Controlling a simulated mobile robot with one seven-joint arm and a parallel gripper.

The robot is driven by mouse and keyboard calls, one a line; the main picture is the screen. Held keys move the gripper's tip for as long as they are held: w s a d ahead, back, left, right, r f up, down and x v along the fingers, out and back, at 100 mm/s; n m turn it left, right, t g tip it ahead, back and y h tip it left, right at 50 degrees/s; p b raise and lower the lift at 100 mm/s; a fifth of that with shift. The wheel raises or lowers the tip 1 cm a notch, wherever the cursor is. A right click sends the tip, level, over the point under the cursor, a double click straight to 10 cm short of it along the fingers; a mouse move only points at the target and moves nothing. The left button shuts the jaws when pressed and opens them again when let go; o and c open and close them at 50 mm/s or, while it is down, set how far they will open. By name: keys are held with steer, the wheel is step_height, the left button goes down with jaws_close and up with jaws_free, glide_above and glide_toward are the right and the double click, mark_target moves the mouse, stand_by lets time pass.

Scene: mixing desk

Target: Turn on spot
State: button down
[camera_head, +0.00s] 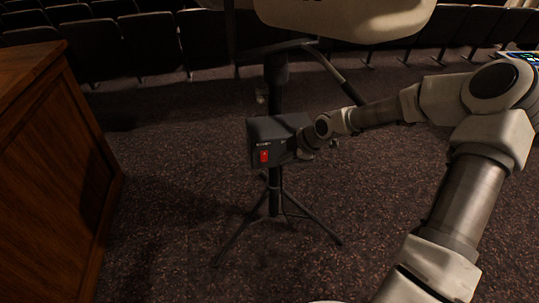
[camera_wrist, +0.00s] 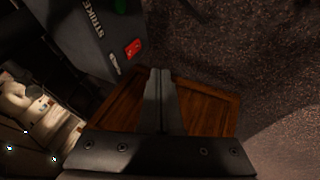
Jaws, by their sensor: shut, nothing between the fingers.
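A dark box (camera_head: 278,138) with a red switch (camera_head: 264,156) on its front is mounted on a black tripod stand. My gripper (camera_wrist: 160,72) is shut and empty. Its fingertips are below and right of the red switch in that view; I cannot tell whether they touch the box. In the head view my gripper (camera_head: 305,148) is at the box's right side, its fingertips unclear. Whether the spot is lit cannot be told.
A wooden cabinet or lectern (camera_head: 60,180) stands at the left and also shows behind my fingers in the wrist view (camera_wrist: 207,108). The tripod legs (camera_head: 274,205) spread on the carpet. Rows of dark seats (camera_head: 120,45) stand behind. Carpet between cabinet and tripod is clear.

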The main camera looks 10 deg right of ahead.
mark_target(268, 160)
stand_by(0.3)
steer(key=shift+w+a+f+b, duration=0.6)
steer(key=shift+w+f+b, duration=0.05)
steer(key=shift+w+f, duration=0.8)
steer(key=shift+w+a+f+b, duration=0.65)
steer(key=shift+w+f, duration=0.75)
steer(key=shift+f, duration=0.05)
steer(key=shift+w+a+f+b, duration=0.6)
steer(key=shift+w+f+b, duration=0.05)
steer(key=shift+w+f, duration=0.8)
steer(key=shift+w+f, duration=0.1)
steer(key=shift+w, duration=0.05)
